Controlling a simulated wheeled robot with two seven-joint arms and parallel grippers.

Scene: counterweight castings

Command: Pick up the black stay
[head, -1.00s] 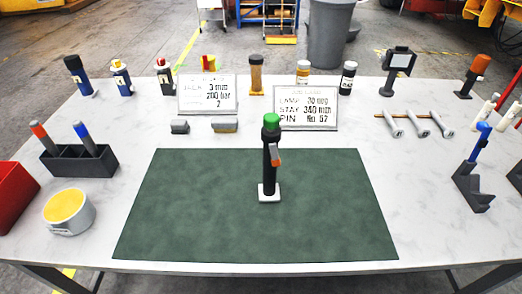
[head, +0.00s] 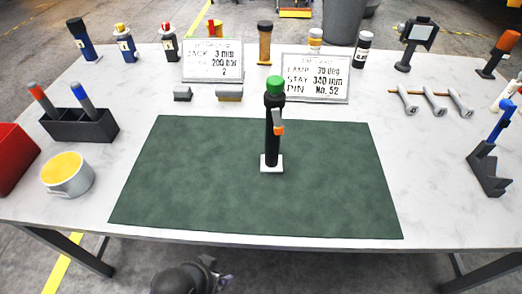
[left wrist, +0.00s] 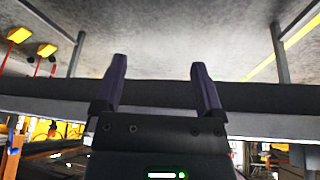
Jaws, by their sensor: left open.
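A black upright post with a green cap and a small orange lever, likely the black stay (head: 272,140), stands on a white square base on the green mat (head: 190,190). My left gripper (left wrist: 158,62) is open and empty in the left wrist view, with its two dark fingers apart. In the head view a dark part of my left arm shows at the bottom edge, below the table's front edge and well apart from the stay. The stay does not show in the left wrist view. My right gripper is not in view.
Two sign plates (head: 212,61) (head: 315,79) stand behind the mat. A black holder with pens (head: 80,126), a cup with yellow contents (head: 68,175) and a red bin (head: 12,160) are at the left. A dark bracket with a blue handle (head: 488,170) is at the right. The mat around the stay is clear.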

